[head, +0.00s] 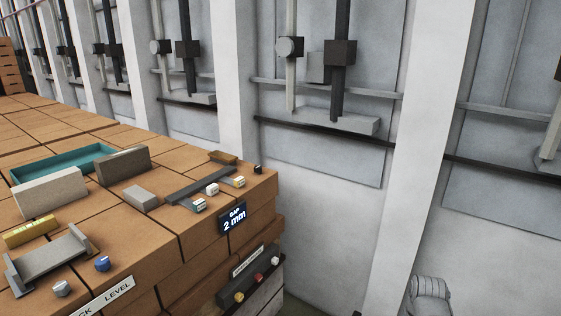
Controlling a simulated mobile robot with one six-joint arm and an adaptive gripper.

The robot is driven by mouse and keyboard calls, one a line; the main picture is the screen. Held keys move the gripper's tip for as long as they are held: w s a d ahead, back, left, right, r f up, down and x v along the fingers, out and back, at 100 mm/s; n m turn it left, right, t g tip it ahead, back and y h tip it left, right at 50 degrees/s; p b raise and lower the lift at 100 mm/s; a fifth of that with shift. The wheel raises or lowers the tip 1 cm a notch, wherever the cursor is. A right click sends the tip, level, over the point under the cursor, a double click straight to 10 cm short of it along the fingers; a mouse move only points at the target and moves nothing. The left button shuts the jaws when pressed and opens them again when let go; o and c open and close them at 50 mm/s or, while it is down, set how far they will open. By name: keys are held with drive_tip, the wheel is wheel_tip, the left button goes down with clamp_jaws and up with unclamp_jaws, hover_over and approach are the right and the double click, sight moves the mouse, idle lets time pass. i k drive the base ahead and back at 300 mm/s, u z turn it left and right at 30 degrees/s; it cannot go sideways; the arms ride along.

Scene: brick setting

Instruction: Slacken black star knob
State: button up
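A small black knob (258,169) sits at the right corner of the brick stack's top, in the head view. It is too small to make out a star shape or how tight it is. It stands just right of a yellow-and-white knob (239,182) and near a dark grey bar (200,186). A dark display (233,217) below it on the stack's side reads "GAP 2 mm". My gripper is not in view.
The brick stack (140,218) also bears a white knob (211,189), a teal-and-white knob (199,205), a blue knob (102,263), a teal tray (47,168) and loose blocks. A dark panel (249,279) with coloured knobs is on its side. Right of the stack is open room before the wall.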

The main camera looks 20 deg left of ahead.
sight(258, 169)
drive_tip(key=u, duration=0.1)
drive_tip(key=i, duration=0.9)
drive_tip(key=u, duration=0.6)
